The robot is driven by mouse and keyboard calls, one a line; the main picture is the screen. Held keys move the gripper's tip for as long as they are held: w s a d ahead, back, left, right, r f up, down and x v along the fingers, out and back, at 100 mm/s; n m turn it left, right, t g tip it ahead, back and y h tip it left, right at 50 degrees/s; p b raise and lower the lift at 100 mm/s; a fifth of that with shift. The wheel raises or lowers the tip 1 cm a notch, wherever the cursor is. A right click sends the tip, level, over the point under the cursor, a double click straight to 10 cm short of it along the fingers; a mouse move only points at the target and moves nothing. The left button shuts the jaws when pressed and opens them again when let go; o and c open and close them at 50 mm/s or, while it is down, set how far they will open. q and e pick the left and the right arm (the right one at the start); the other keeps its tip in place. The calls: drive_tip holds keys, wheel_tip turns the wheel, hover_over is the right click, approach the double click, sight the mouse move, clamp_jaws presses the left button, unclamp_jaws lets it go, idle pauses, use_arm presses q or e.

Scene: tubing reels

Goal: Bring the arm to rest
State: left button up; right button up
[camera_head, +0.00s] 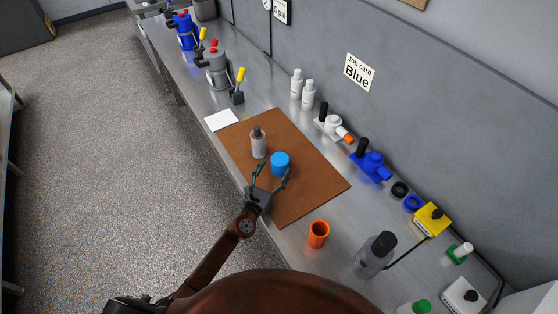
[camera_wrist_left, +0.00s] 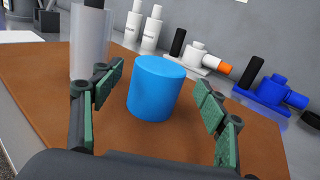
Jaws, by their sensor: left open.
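My left gripper (camera_head: 271,181) comes in over the brown mat (camera_head: 318,182) on the bench. It is open, with its fingers spread on either side of a blue cylinder (camera_head: 280,163) and no visible grip on it. In the left wrist view the blue cylinder (camera_wrist_left: 156,88) stands upright between the fingertips (camera_wrist_left: 158,95), with gaps on both sides. A clear grey bottle with a dark cap (camera_head: 258,143) stands on the mat just beyond; it also shows in the left wrist view (camera_wrist_left: 90,45) behind the left finger. My right gripper is not in view.
An orange cup (camera_head: 319,234) and a large grey bottle (camera_head: 372,257) stand right of the mat. White and blue valve-like fittings (camera_head: 371,167) and white bottles (camera_head: 296,84) line the wall side. A white card (camera_head: 221,120) lies at the mat's far left. Much of the mat is bare.

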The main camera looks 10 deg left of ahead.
use_arm(q)
drive_tip(key=s, duration=0.3)
drive_tip(key=s+a, duration=0.1)
drive_tip(key=s, duration=0.1)
drive_tip(key=shift+s, duration=0.4)
